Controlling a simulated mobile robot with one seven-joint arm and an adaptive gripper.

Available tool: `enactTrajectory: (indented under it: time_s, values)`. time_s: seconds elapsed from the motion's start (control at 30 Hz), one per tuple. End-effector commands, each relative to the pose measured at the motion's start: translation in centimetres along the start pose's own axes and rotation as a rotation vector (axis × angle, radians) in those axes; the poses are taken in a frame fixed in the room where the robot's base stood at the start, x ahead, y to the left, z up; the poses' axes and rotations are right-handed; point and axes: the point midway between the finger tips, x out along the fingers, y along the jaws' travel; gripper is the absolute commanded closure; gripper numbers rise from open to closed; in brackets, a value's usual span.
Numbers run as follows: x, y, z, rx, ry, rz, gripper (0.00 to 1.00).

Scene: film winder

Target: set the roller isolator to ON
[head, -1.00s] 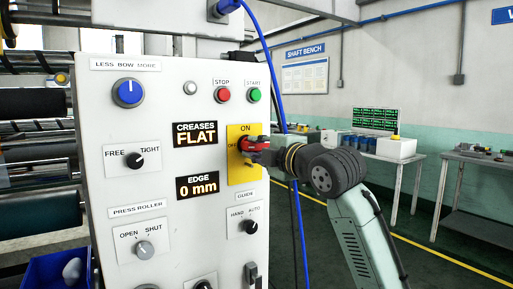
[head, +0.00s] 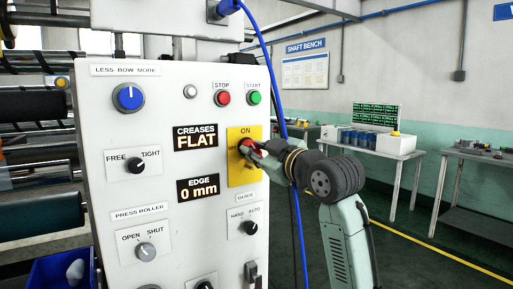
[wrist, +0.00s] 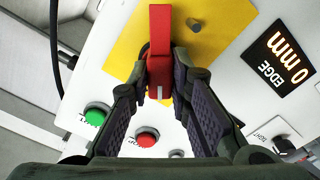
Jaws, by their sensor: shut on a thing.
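The roller isolator is a red handle (head: 246,146) on a yellow plate (head: 236,176) at the right side of the white panel. The plate reads ON at the top and OFF at the left, the latter partly covered. In the head view the handle looks tilted, its upper left end clear of my gripper (head: 257,156). In the wrist view the red handle (wrist: 160,45) runs between the two fingers of my gripper (wrist: 159,72), which is shut on it, one finger on each side. The handle's exact setting is hard to read, as my gripper hides part of it.
Above the plate are a red STOP button (head: 223,98) and a green START button (head: 254,98). The HAND/AUTO knob (head: 250,227) is below. A blue cable (head: 279,110) hangs just right of the panel, behind my arm. Floor further right is clear.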

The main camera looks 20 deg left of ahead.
Motion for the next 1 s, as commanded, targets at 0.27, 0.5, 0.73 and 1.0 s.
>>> enactTrajectory:
  time_s: [0.27, 0.5, 0.73, 1.0]
  values:
    - [0.03, 0.06, -0.14, 0.260, 0.000, -0.001, 1.00]
    - [0.03, 0.05, -0.09, 0.448, 0.000, -0.001, 1.00]
    - [0.01, 0.06, -0.07, 0.567, 0.000, 0.000, 1.00]
    - [0.01, 0.01, -0.02, 0.631, 0.000, 0.000, 1.00]
